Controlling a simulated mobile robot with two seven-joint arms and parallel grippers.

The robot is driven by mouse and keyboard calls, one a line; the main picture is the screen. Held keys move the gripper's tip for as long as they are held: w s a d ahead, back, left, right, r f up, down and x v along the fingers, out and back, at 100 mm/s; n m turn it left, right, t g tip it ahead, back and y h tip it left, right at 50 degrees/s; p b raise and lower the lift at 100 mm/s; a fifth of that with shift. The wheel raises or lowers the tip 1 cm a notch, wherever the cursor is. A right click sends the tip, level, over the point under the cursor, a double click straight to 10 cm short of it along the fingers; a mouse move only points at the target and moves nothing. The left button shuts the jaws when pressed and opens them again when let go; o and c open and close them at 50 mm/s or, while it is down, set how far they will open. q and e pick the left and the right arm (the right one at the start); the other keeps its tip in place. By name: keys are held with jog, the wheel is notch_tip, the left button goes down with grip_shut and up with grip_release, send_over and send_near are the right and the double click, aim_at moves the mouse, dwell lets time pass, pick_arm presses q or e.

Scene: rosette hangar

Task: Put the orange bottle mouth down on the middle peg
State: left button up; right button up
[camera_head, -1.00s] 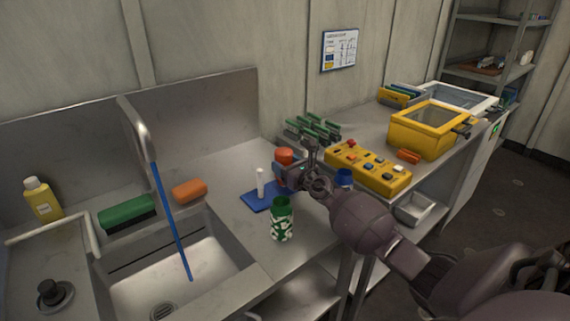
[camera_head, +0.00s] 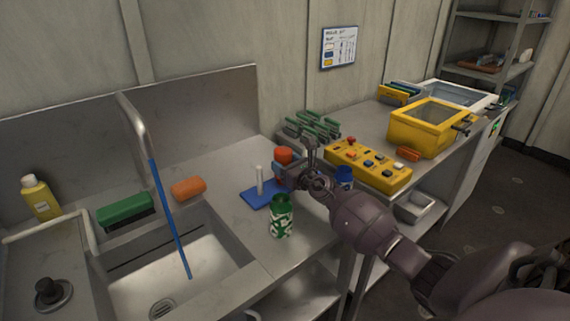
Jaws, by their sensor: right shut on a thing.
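The orange bottle (camera_head: 284,155) shows as a small orange-red part just behind my right gripper (camera_head: 288,175). The gripper is shut on it, and the fingers and wrist hide most of it. I cannot tell which way its mouth points. A blue peg base (camera_head: 257,197) lies on the steel counter, left of and partly behind the gripper. One white upright peg (camera_head: 259,180) shows on it, bare. The rest of the base, with any other pegs, is hidden by the gripper and the green bottle. My left gripper is not in view.
A green-and-white bottle (camera_head: 281,217) stands in front of the base. A blue bottle (camera_head: 345,176) stands right of my wrist. A yellow button box (camera_head: 368,166) and a green rack (camera_head: 314,127) are behind.

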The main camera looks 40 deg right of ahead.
jog(key=shift+f, duration=0.3)
jog(key=o, duration=0.9)
jog(key=shift+s, duration=0.25)
jog(key=s, duration=0.3)
jog(key=s+p, duration=0.1)
jog(key=s, duration=0.2)
jog(key=s+d, duration=0.1)
jog(key=s, duration=0.2)
jog(key=shift+s+p, duration=0.1)
jog(key=shift+p, duration=0.25)
jog(key=shift+s, duration=0.5)
